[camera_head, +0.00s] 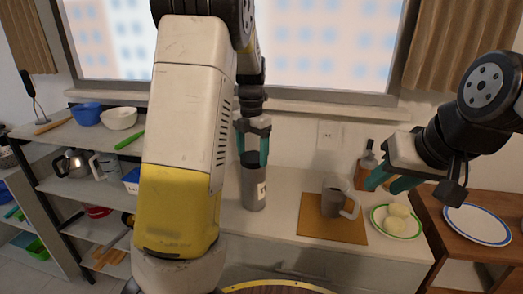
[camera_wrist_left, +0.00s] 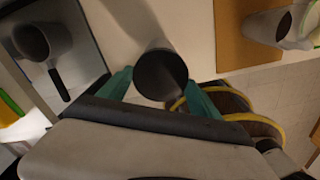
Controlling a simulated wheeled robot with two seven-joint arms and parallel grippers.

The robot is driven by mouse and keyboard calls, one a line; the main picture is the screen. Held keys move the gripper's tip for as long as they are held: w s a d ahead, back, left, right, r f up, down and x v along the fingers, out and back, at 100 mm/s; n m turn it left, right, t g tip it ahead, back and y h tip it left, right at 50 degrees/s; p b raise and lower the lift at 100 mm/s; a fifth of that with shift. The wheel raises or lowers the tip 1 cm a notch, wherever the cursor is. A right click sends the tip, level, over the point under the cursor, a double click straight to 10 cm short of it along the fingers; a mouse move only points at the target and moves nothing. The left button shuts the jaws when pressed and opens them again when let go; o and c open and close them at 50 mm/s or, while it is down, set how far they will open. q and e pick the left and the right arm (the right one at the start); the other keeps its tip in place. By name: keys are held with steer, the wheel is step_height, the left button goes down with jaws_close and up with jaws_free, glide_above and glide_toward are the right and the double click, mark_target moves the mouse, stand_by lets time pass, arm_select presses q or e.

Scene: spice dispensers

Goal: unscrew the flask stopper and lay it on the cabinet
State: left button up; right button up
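The flask (camera_head: 253,190) is a grey cylinder with a pale label, standing upright on the cabinet (camera_head: 285,215). Its dark round stopper (camera_head: 249,158) is on its top. My left gripper (camera_head: 253,152) points down from above, one teal finger on each side of the stopper. In the left wrist view the stopper (camera_wrist_left: 161,74) shows as a dark disc between the fingertips, very close to both; firm contact cannot be made out. My right gripper (camera_head: 391,182) is open and empty, above the cabinet at the right.
A grey mug (camera_head: 332,203) stands on a brown board (camera_head: 325,228) right of the flask. A green-rimmed plate (camera_head: 396,222) with pale round food lies further right. A shelf (camera_head: 72,132) with bowls is at the left. The cabinet top between flask and board is bare.

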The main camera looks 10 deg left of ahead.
mark_target(252, 157)
arm_select(q)
steer(key=c, duration=0.7)
steer(key=shift+r, duration=0.1)
steer(key=shift+r, duration=1)
steer(key=shift+r, duration=1.95)
